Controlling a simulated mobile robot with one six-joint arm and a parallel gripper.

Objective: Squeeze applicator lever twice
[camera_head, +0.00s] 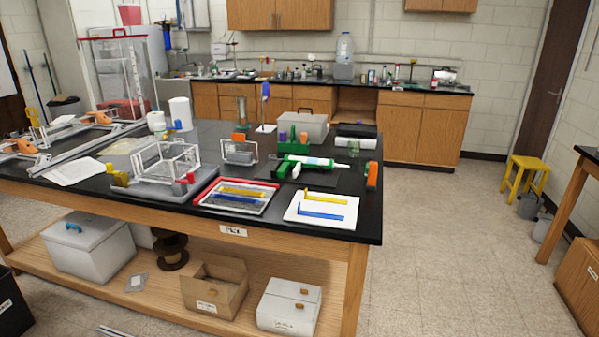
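What looks like the applicator (314,161) lies on the black-topped table near its right side. It has a green and white tube body, and a pale nozzle points right. A green lever-like piece (283,170) and a white piece beside it stick out at its left end, toward the front. I cannot tell which of these is the lever or how far it is pressed. My gripper is not in view, and nothing is seen touching the applicator.
Close around it are a white sheet with yellow and blue brackets (322,223), a red-rimmed tray (208,203), a green and orange block (371,176) and a grey lidded box (313,126). A clear frame (165,158) stands left. The floor right of the table is free.

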